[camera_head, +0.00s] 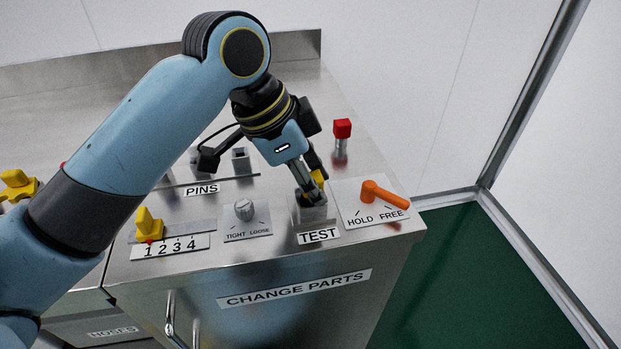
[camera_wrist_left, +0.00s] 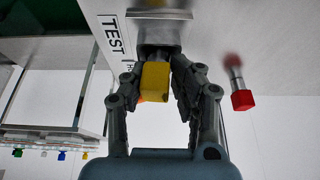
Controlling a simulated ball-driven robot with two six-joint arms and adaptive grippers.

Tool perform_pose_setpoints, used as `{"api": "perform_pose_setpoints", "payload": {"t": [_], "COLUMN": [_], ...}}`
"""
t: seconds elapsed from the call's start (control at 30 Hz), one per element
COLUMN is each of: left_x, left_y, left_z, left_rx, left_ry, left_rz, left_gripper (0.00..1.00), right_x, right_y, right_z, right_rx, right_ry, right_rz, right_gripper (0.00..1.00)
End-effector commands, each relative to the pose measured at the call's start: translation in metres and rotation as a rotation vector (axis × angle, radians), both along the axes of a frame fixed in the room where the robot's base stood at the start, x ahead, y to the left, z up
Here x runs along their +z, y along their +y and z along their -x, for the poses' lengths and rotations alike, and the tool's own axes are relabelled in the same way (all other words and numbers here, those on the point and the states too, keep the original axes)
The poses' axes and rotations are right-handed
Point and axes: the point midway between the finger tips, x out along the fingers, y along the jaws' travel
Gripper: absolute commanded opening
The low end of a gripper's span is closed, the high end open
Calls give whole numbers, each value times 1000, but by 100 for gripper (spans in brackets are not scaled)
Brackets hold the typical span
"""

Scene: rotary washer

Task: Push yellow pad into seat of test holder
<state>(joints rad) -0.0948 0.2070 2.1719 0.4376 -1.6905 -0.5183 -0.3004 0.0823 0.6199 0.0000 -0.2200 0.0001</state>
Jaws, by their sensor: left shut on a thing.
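My left gripper (camera_head: 312,192) is over the test holder (camera_head: 316,212), behind the TEST label on the steel counter. It is shut on the yellow pad (camera_wrist_left: 155,80), which sits between the fingertips in the left wrist view. In the head view only a small part of the pad (camera_head: 317,176) shows beside the fingers. In the left wrist view the pad meets a metal stem at the grey block of the holder (camera_wrist_left: 158,30). How deep the pad sits is hidden. My right gripper is not in view.
An orange lever (camera_head: 384,194) on the HOLD/FREE plate stands right of the holder. A red-capped post (camera_head: 341,130) stands behind it. A grey TIGHT/LOOSE knob (camera_head: 244,209) and a yellow piece (camera_head: 149,225) at the numbered strip are to the left. The counter ends at the right.

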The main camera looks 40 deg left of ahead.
Motion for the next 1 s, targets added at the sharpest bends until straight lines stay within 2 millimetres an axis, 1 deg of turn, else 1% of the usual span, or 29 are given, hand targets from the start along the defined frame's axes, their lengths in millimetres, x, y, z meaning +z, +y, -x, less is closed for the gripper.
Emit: {"api": "perform_pose_setpoints", "payload": {"t": [0.03,0.07,0.27,0.67,0.77,0.87,0.97,1.0], "left_x": [-12,-12,-12,-8,-5,6,24,34], "left_y": [-1,-1,0,0,1,5,10,13], "left_z": [9,9,9,6,6,8,14,16], "left_rx": [1,1,2,1,1,1,-1,-1], "left_ry": [40,40,39,26,24,20,20,18], "left_rz": [8,8,4,1,0,-1,-5,-6], "left_gripper": [0,31,57,58,58,58,58,58], "right_x": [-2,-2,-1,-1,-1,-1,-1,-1], "right_y": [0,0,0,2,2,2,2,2], "right_z": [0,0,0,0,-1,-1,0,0], "right_rx": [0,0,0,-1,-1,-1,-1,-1], "right_ry": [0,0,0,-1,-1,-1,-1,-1], "right_rz": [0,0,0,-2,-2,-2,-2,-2], "right_gripper": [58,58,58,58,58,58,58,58]}}
